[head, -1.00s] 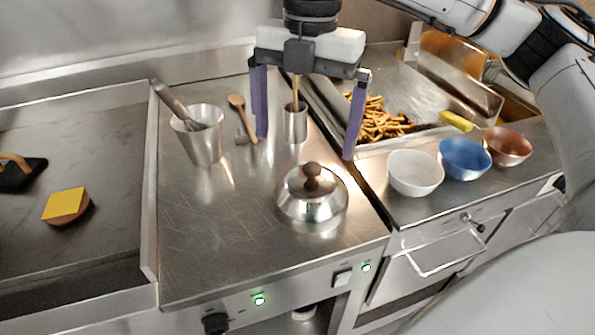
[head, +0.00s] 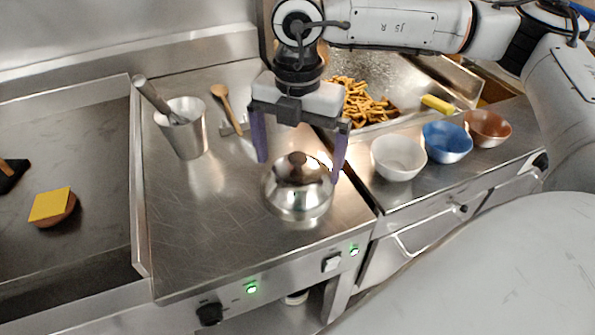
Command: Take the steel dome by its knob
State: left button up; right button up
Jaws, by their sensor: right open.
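The steel dome (head: 298,202) stands on the steel worktop near its front right corner. Its dark round knob (head: 297,170) is on top. My right gripper (head: 299,171) comes down from above, its two purple fingers spread wide. One finger is left of the dome's top and the other is to the right, with the knob between them in the picture. The gripper is open and holds nothing. How far the fingertips are above or behind the dome is hard to tell. My left gripper is not in view.
A steel cup (head: 184,130) with a utensil and a wooden spoon (head: 226,103) are at the back left. White (head: 398,160), blue (head: 447,143) and copper (head: 488,128) bowls stand to the right, by a tray of fries (head: 365,103). The worktop left of the dome is clear.

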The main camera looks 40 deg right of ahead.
jog(key=shift+s, duration=0.1)
jog(key=c, duration=1.4)
